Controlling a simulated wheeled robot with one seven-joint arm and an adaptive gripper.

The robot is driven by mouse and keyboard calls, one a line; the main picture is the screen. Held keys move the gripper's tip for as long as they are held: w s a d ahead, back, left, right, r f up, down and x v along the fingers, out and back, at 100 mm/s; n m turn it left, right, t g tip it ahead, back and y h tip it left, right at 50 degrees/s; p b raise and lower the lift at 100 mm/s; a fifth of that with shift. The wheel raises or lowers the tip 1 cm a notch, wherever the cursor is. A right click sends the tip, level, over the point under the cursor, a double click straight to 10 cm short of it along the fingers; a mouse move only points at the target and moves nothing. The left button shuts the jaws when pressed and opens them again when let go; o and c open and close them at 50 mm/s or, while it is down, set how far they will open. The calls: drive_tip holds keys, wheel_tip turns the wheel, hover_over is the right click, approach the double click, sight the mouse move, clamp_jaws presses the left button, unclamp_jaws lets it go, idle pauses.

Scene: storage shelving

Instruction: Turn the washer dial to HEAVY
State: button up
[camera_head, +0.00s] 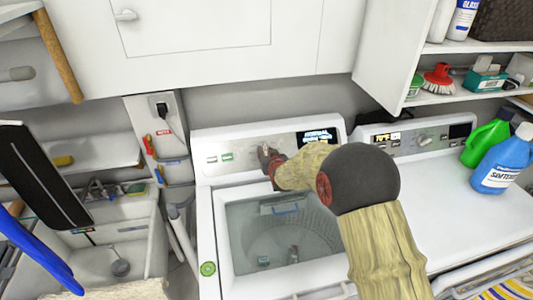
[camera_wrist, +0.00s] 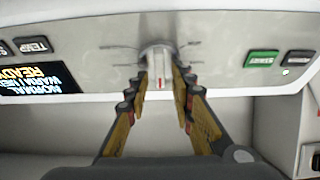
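The washer dial (camera_wrist: 160,56) is a round, light grey knob with a raised grip and a red mark, on the control panel of the top-loading washer (camera_head: 208,235). My gripper (camera_wrist: 161,84) reaches the panel, with one finger on each side of the dial's grip. The fingers are apart, and narrow gaps seem to show beside the grip; firm contact cannot be made out. In the head view my gripper (camera_head: 267,160) covers most of the dial. The washer display (camera_wrist: 36,78), upside down in the wrist view, reads NORMAL, WARM and READY.
A green START button (camera_wrist: 262,59) and a dark TEMP button (camera_wrist: 31,46) flank the dial. The washer's lid area shows its tub. A second machine (camera_head: 450,205) stands at right with blue (camera_head: 502,165) and green (camera_head: 487,140) bottles. White cabinets (camera_head: 200,30) hang above.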

clamp_jaws()
drive_tip(key=shift+m, duration=0.3)
drive_tip(key=m+h, duration=0.1)
drive_tip(key=m, duration=0.2)
drive_tip(key=shift+m, duration=0.3)
drive_tip(key=m+h, duration=0.1)
drive_tip(key=m, duration=0.1)
drive_tip(key=shift+r+m+p, duration=0.15)
drive_tip(key=shift+m+p, duration=0.15)
drive_tip(key=shift+p, duration=0.1)
drive_tip(key=shift+m+g+h+p, duration=0.3)
drive_tip(key=shift+m+h+p, duration=0.3)
drive_tip(key=shift+m, duration=0.7)
drive_tip(key=shift+o, duration=0.9)
unclamp_jaws()
